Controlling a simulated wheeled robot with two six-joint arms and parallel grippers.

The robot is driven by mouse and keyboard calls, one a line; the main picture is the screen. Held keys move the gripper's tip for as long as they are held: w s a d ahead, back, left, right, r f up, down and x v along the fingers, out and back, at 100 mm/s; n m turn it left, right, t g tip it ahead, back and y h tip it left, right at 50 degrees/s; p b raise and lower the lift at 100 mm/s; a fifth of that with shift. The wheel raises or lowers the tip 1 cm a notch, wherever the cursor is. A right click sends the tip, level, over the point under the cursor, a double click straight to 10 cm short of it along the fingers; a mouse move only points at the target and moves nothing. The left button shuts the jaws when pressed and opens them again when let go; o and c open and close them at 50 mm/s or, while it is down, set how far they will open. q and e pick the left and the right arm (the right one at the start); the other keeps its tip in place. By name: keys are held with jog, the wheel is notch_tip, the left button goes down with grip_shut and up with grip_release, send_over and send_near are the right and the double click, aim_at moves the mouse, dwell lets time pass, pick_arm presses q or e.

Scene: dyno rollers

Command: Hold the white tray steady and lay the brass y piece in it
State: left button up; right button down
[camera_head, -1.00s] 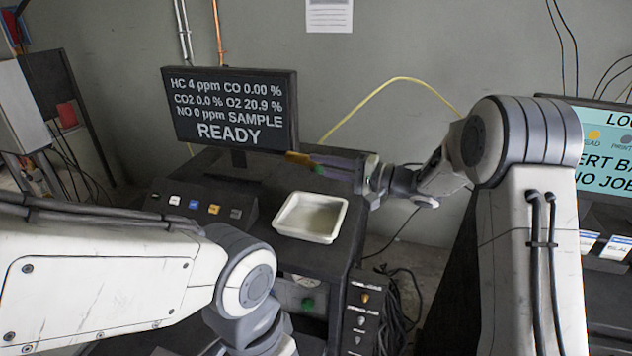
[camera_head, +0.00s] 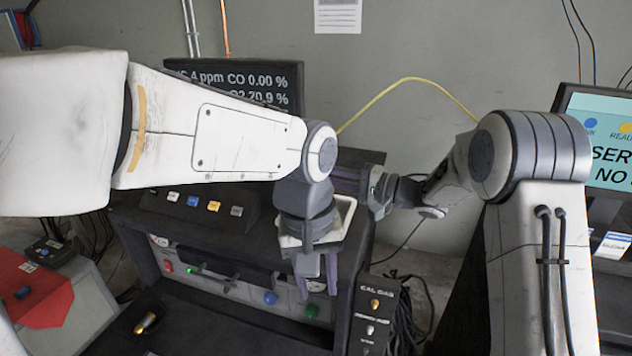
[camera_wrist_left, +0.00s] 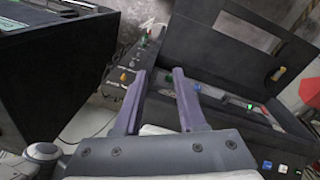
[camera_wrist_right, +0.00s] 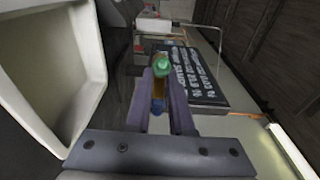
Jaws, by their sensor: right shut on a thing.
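The white tray (camera_head: 347,214) stands on top of the dark cabinet in the head view. My left wrist covers most of it. My right gripper (camera_wrist_right: 160,80) is shut on the brass y piece (camera_wrist_right: 158,88), which shows green and blue ends. In the right wrist view the tray (camera_wrist_right: 92,40) is close on the left. In the head view, my left arm hides the piece.
A display screen (camera_head: 285,97) stands behind the tray. A button panel (camera_head: 205,208) is left of it. A cal gas box (camera_head: 376,300) with hanging cables is at the cabinet's right. A small brass part (camera_head: 146,323) lies lower left.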

pick_arm(q)
jog(key=w+r+n, duration=0.3)
jog(key=w+n, duration=0.4)
jog(key=w, duration=0.2)
jog(key=w+r+n, duration=0.2)
jog(key=w+n, duration=0.4)
jog(key=w, duration=0.3)
jog(key=shift+t, duration=0.5)
jog(key=f, duration=0.3)
jog(key=w+f, duration=0.1)
jog(key=f, duration=0.6)
jog(key=shift+w+a+f, duration=0.1)
jog(key=shift+w+f, duration=0.05)
jog(key=shift+f, duration=0.25)
grip_shut()
jog(key=shift+o, duration=0.7)
grip_release()
